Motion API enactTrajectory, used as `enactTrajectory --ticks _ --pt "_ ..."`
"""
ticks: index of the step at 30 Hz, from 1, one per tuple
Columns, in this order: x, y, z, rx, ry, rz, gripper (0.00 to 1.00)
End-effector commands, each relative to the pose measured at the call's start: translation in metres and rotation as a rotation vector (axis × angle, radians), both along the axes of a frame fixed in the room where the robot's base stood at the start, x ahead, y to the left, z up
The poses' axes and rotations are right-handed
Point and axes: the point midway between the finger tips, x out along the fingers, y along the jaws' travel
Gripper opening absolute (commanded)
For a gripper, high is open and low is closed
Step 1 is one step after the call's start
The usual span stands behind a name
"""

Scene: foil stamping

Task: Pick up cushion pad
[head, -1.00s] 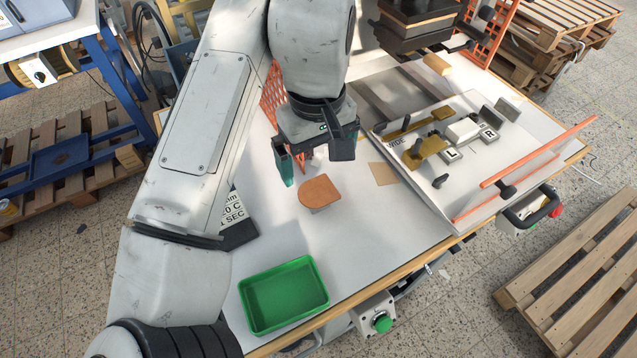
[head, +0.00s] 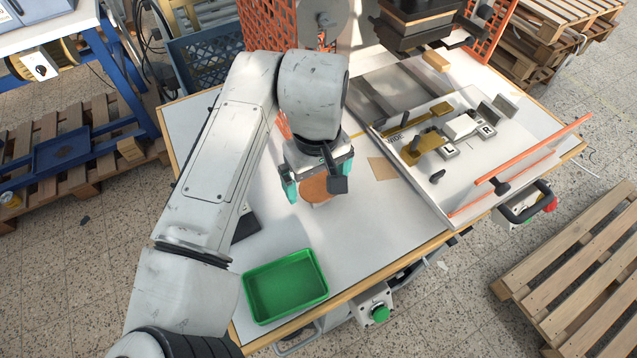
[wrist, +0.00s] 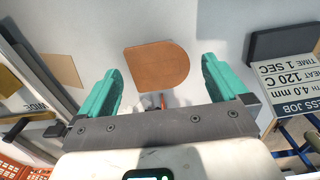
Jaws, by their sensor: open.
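A flat orange-brown pad (head: 314,190), straight on one side and rounded on the other, lies on the white table; I take it for the cushion pad. In the head view my gripper (head: 315,188) is above it and partly hides it. In the wrist view the whole pad (wrist: 157,66) shows between and just beyond the teal fingertips of my gripper (wrist: 161,72). The fingers are wide apart with nothing held. The pad appears apart from both fingers, and the height gap is hard to judge.
A green tray (head: 286,287) stands near the table's front edge. A thin tan square (head: 382,168) lies right of the pad. The white press bed (head: 440,185) with its orange bar is further right. A job sign (wrist: 284,79) lies close by in the wrist view.

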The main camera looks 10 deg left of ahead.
Motion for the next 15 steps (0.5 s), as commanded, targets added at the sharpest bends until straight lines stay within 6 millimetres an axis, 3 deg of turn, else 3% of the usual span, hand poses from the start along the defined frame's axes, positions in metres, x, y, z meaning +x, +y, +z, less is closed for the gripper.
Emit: enactTrajectory --ticks 15 --pt "-0.0001 -0.0002 -0.0045 -0.001 0.001 -0.001 1.00"
